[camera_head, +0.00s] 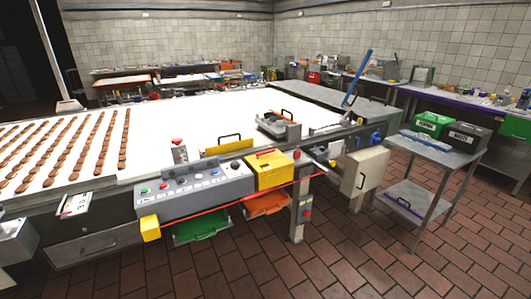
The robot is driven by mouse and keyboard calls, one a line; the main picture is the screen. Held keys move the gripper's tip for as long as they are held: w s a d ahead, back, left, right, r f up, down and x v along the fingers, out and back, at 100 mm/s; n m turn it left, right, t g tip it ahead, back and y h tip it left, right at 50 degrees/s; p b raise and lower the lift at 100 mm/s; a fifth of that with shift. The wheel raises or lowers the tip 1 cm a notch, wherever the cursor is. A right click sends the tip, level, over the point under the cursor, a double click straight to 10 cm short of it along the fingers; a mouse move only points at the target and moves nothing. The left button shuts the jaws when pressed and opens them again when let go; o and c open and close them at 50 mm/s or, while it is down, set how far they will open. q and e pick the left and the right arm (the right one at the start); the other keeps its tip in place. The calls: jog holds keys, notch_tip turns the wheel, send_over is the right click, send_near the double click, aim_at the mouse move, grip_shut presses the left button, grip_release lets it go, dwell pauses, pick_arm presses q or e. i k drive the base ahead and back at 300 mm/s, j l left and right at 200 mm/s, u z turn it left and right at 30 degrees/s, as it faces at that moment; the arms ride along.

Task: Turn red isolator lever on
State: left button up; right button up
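No part that is clearly the red isolator lever can be made out at this size. A small red part (308,214) sits on the upright metal post below the front edge of the conveyor machine. A red button (177,141) sits on a small box behind the panel. Neither of my grippers is in view.
The white conveyor belt (190,115) carries rows of brown biscuits at left. A metal cart (432,150) with green and black boxes stands at right. The brown tiled floor (350,255) in front is clear.

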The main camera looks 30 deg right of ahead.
aim_at(258, 154)
jog(key=i+l+z, duration=0.2)
jog(key=i, duration=0.4)
jog(key=i+l+z, duration=0.2)
jog(key=i, duration=0.45)
